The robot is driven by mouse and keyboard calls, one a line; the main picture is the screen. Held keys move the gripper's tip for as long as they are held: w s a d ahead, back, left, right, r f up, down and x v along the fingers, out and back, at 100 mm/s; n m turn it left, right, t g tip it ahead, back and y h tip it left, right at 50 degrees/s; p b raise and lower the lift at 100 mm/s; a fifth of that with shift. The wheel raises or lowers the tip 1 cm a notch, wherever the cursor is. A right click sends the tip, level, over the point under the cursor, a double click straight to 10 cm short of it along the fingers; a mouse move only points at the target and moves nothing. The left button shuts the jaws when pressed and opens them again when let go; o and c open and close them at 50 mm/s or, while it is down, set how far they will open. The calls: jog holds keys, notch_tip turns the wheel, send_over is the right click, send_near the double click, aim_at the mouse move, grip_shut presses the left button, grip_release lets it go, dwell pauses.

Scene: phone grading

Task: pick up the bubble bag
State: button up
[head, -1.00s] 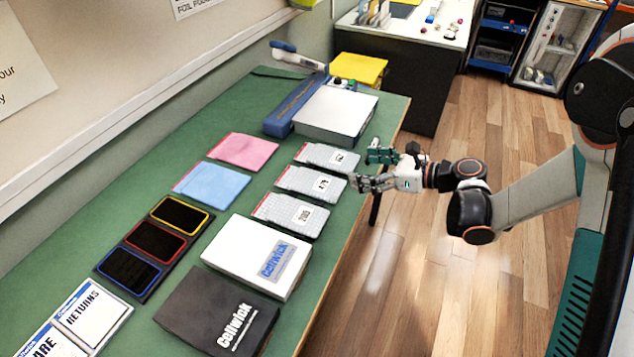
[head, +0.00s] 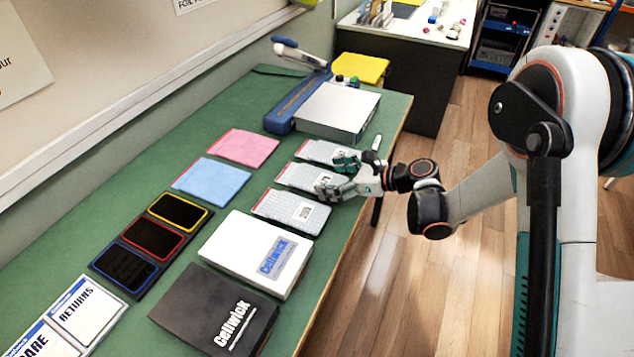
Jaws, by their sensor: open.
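Three grey, textured flat bags with white number labels lie in a row near the right edge of the green table: a far one (head: 314,150), a middle one (head: 291,176) and a near one (head: 283,207). A pink flat bag (head: 243,147) and a blue flat bag (head: 211,179) lie to their left. My gripper (head: 338,174) is open and empty, at the right end of the middle grey bag. Its fingers cover part of that bag and its label. I cannot tell whether they touch it.
A silver box (head: 338,110) beside a blue sealer-like device (head: 296,104) stands at the table's far end. A white box (head: 238,248) and a black box (head: 190,305) lie nearer. A tray (head: 124,288) with three framed dark panels lies left. Bare green table (head: 150,178) shows on the left.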

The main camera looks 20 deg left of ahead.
aim_at(314, 177)
jog(key=b+x, duration=0.1)
jog(key=x, duration=0.3)
jog(key=shift+a, duration=0.15)
jog(key=shift+r, duration=0.1)
jog(key=c, duration=1)
jog(key=shift+o, duration=0.2)
notch_tip(314, 177, up, 20)
jog(key=p, duration=0.6)
